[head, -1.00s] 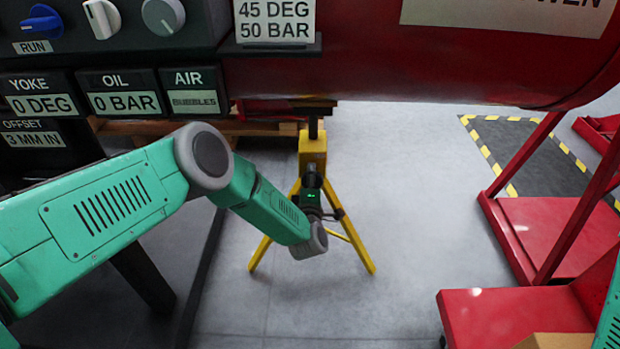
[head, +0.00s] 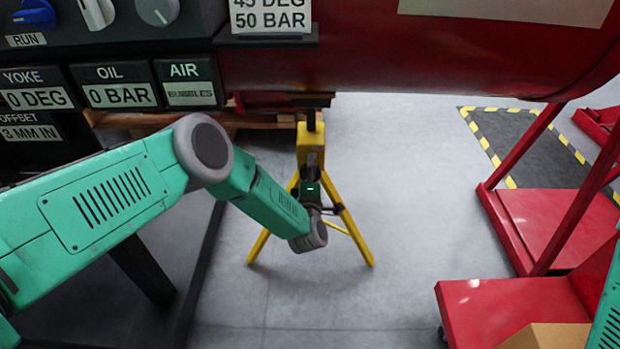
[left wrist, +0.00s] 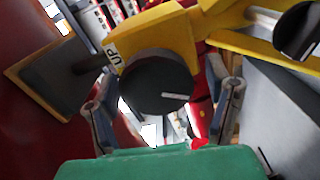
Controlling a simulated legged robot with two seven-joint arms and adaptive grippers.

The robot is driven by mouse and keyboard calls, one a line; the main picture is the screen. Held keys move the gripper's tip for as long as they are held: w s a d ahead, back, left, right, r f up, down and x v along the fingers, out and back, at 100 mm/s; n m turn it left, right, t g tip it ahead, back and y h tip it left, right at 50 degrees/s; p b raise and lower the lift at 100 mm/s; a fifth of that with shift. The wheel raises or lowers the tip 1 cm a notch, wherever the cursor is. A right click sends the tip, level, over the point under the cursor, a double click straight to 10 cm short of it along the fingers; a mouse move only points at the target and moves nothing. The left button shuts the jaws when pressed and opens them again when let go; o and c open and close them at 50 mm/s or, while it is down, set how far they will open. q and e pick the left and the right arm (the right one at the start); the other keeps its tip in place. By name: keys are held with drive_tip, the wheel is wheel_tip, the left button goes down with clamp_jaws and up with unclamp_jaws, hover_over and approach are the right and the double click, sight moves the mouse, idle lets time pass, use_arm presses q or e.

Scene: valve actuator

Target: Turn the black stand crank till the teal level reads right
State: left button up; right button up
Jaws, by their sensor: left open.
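The yellow stand (head: 311,139) is a tripod under the red cylinder. In the left wrist view, the round black crank (left wrist: 156,82), with a white mark on its face, sits on the stand's yellow head (left wrist: 160,38) near an "UP" label. My left gripper (left wrist: 168,88) is open, with one finger on each side of the crank; I cannot tell whether they touch it. In the head view the left hand (head: 312,172) is in front of the stand's upper part and hides some of it. I cannot make out the teal level. My right gripper is out of view.
The red cylinder (head: 400,65) hangs low over the stand. A control panel (head: 115,85) reads yoke 0 DEG, oil 0 BAR and air BUBBLES. A placard (head: 270,17) reads 50 BAR. Red frames (head: 530,215) stand at the right; floor between is clear.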

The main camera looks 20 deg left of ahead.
use_arm(q)
drive_tip(key=v, duration=1.2)
drive_tip(key=shift+f, duration=0.1)
